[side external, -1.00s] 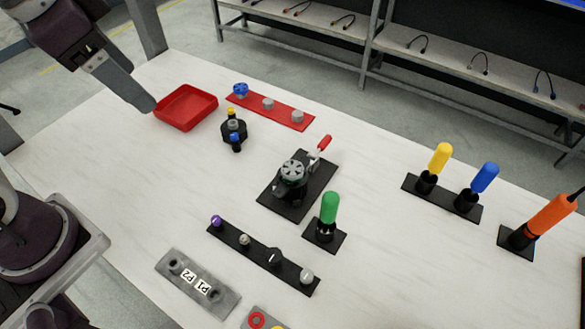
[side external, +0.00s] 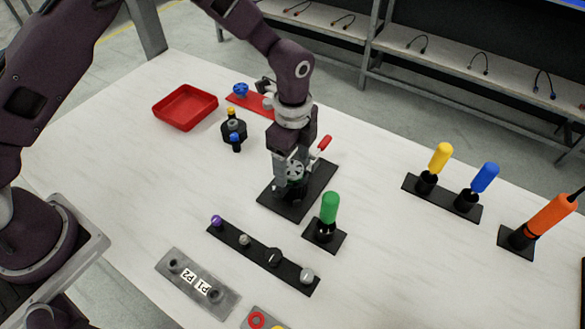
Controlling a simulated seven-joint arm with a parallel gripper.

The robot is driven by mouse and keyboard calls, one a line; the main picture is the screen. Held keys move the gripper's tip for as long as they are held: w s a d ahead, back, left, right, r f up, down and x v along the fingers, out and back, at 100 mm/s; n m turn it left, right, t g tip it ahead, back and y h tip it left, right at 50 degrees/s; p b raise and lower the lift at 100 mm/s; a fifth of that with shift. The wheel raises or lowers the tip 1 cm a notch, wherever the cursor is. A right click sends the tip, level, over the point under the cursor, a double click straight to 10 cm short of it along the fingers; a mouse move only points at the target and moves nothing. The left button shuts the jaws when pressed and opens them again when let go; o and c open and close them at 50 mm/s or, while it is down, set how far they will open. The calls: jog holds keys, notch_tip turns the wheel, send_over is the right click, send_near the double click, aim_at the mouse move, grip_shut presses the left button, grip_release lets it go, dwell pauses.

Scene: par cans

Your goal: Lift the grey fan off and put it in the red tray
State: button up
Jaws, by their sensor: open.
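The grey fan (side external: 295,171) is a round spoked disc on top of a dark unit on a black base plate (side external: 318,189) in the middle of the table. My gripper (side external: 291,178) is open, pointing down right over the unit, its fingers around or beside the fan. The arm hides much of the fan and the unit, so contact cannot be told. The red tray (side external: 186,107) is empty and lies at the back left of the table.
A red-handled clamp (side external: 324,143) stands just behind the fan. A green-handled tool (side external: 330,208) stands close in front. A black holder with small knobs (side external: 234,130) and a red strip (side external: 248,104) lie near the tray.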

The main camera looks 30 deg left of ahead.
aim_at(292, 168)
jog(key=shift+f, duration=0.3)
jog(key=c, duration=1.4)
notch_tip(292, 168, up, 13)
jog(key=shift+r, duration=0.1)
